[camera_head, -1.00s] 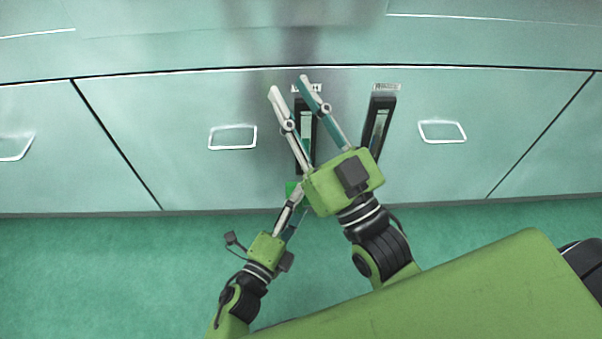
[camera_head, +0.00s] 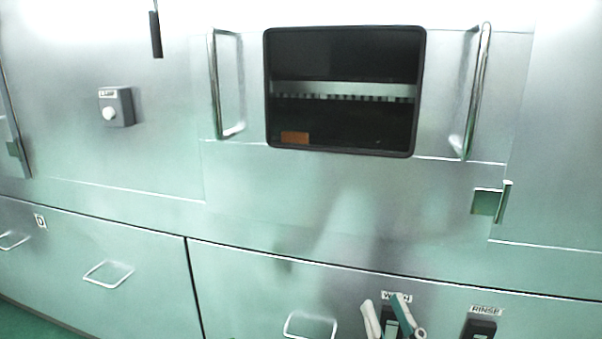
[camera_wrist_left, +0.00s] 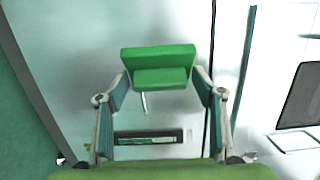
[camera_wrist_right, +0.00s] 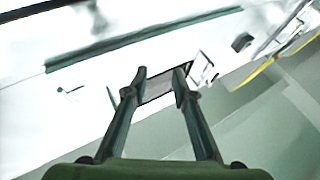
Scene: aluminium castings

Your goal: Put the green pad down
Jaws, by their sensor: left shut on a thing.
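The green pad (camera_wrist_left: 158,56) shows in the left wrist view as a bright green block with a stepped front. My left gripper (camera_wrist_left: 158,76) is shut on it, one finger on each side. The pad is in front of a pale metal face; I cannot tell whether it touches it. My left gripper and the pad are outside the head view. My right gripper (camera_head: 384,299) shows only its fingertips at the bottom of the head view, by a labelled dark slot. In the right wrist view its fingers (camera_wrist_right: 160,71) are apart with nothing held between them.
A metal front has a dark framed window (camera_head: 345,90) between two upright handles (camera_head: 222,85). A grey knob box (camera_head: 116,107) is at the left. Drawers with wire handles (camera_head: 108,273) run below. A dark slot labelled RINSE (camera_head: 481,328) is at the lower right.

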